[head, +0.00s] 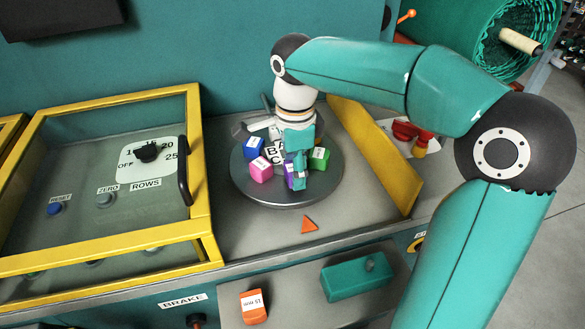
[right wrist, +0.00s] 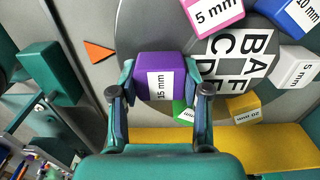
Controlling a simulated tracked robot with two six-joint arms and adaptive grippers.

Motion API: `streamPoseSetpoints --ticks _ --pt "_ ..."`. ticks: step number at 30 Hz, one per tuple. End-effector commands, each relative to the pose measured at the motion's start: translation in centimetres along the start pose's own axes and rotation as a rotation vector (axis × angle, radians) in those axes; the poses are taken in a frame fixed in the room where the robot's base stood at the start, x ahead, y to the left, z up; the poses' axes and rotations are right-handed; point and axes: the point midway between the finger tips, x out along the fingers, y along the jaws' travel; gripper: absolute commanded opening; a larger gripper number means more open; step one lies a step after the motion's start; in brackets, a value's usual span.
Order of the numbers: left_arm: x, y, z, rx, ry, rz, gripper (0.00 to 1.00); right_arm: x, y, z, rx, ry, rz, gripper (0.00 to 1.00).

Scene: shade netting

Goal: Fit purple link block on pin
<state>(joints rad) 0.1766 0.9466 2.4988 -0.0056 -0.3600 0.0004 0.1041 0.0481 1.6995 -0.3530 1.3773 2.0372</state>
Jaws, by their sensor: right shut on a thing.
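My right gripper (head: 298,172) is over the round grey turntable, shut on the purple link block (head: 289,175). In the right wrist view the purple block (right wrist: 146,66), labelled 15 mm, sits between the two fingers of the gripper (right wrist: 160,95). In the head view the gripper hides much of it. I cannot tell whether it still touches the turntable. A teal block (head: 345,283) on the lower front shelf bears a small grey stub (head: 370,263), which may be the pin. My left gripper is not in view.
The turntable (head: 245,192) also holds blue (head: 253,149), pink (head: 261,169) and green (head: 319,158) blocks, among others. Left is a yellow-framed cover (head: 120,241); right is a yellow rail (head: 375,155). An orange block (head: 253,306) lies on the front shelf. An orange triangle (head: 309,224) marks the deck.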

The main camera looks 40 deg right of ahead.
Motion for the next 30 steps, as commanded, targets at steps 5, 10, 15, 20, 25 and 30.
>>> streamPoseSetpoints --ticks 5,10,15,20,25,30 --pt "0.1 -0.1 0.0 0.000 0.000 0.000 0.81 0.1 0.0 0.0 0.000 -0.001 -0.002 0.00" --pt "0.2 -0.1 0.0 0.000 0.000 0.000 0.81 0.3 -0.1 0.0 0.000 0.000 -0.002 0.60" --pt "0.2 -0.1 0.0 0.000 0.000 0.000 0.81 0.3 -0.1 0.0 0.000 0.000 -0.002 0.76" --pt "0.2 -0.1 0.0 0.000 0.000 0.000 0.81 0.2 -0.1 0.0 0.000 -0.001 -0.003 0.76" --pt "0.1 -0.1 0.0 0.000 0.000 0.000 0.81 -0.1 -0.1 0.0 0.000 -0.001 -0.003 0.76" --pt "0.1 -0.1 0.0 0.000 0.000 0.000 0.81 -2.1 -0.2 0.1 -0.001 -0.002 -0.007 0.76"
